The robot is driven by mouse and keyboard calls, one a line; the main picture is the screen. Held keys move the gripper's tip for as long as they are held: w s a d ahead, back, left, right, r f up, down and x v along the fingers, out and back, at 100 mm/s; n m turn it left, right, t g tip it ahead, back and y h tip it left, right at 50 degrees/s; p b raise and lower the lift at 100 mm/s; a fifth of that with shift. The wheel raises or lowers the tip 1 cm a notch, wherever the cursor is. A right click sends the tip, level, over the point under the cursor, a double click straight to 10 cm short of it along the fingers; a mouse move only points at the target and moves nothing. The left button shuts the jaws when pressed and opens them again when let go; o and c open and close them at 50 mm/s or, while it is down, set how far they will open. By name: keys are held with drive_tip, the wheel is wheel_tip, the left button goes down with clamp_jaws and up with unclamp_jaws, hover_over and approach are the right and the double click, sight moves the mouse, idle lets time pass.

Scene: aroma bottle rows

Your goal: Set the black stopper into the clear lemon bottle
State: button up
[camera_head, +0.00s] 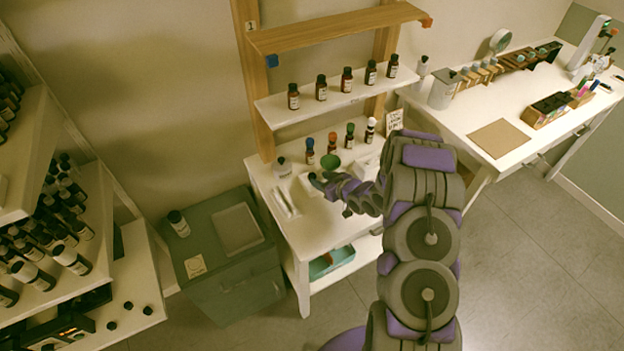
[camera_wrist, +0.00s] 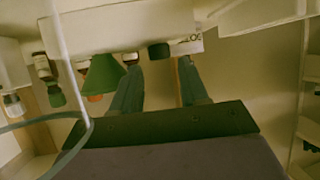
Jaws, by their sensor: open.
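My gripper (camera_head: 330,190) is over the white table in the head view, near the green funnel (camera_head: 330,162). In the wrist view its two teal fingers (camera_wrist: 160,82) are apart with nothing held between them. A short dark cap-like piece (camera_wrist: 159,50), possibly the black stopper, shows beyond the gap between the fingertips, against the white surface. A pale bottle (camera_head: 283,167), perhaps the clear lemon bottle, stands at the table's left back; its label and mouth are too small to read. The funnel also shows in the wrist view (camera_wrist: 104,75), left of the fingers.
Several bottles with coloured caps (camera_head: 332,142) stand behind the funnel. Brown bottles (camera_head: 347,80) line the shelf above. A white tray (camera_head: 283,200) lies at the table's left. A grey-green cabinet (camera_head: 225,285) stands left. A pale curved outline (camera_wrist: 80,140) crosses the wrist view's left side.

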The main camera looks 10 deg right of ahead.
sight(314, 177)
drive_tip(key=shift+b+x, duration=0.3)
drive_tip(key=shift+x, duration=1.7)
drive_tip(key=shift+r, duration=0.1)
drive_tip(key=shift+c, duration=0.3)
drive_tip(key=c, duration=0.7)
drive_tip(key=shift+c, duration=0.2)
